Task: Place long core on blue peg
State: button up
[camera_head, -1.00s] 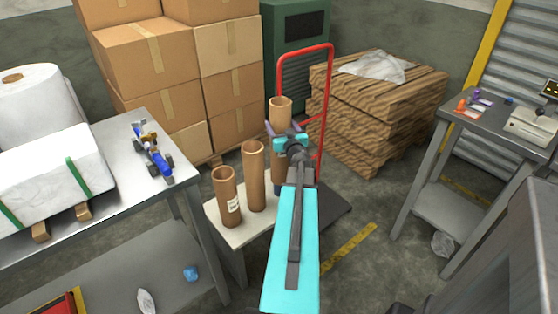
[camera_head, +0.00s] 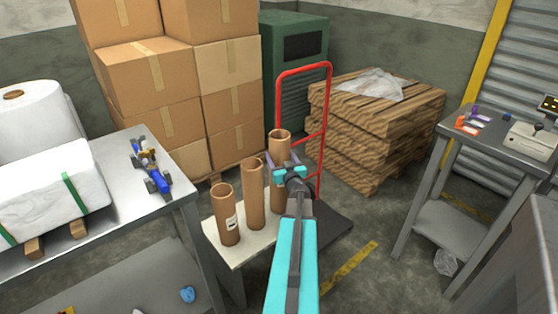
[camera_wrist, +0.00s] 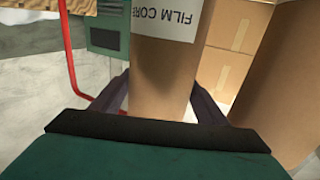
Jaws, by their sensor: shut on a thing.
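The long core (camera_head: 277,197) is a brown cardboard tube, upright at the right end of a row of tubes on a low pale bench. My gripper (camera_head: 281,162) is shut on it at its upper part. In the wrist view the core (camera_wrist: 160,78) is between the dark fingers (camera_wrist: 160,98), with a white label reading "FILM CORE". The blue peg is not visible now; the spot where blue showed below the core is covered by the core. Whether the core's lower end touches the bench I cannot tell.
A middle tube (camera_head: 252,200) stands close left of the held core, and a shorter labelled tube (camera_head: 228,222) further left. A red hand truck (camera_head: 328,110) stands close behind. A metal table (camera_head: 110,215) is at left, another (camera_head: 480,140) at right.

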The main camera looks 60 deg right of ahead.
jog(key=shift+f, duration=0.6)
jog(key=shift+f, duration=0.15)
jog(key=o, duration=1.6)
jog(key=shift+c, duration=0.2)
jog(key=v, duration=1.2)
jog(key=shift+b, duration=0.3)
jog(key=shift+s, duration=0.1)
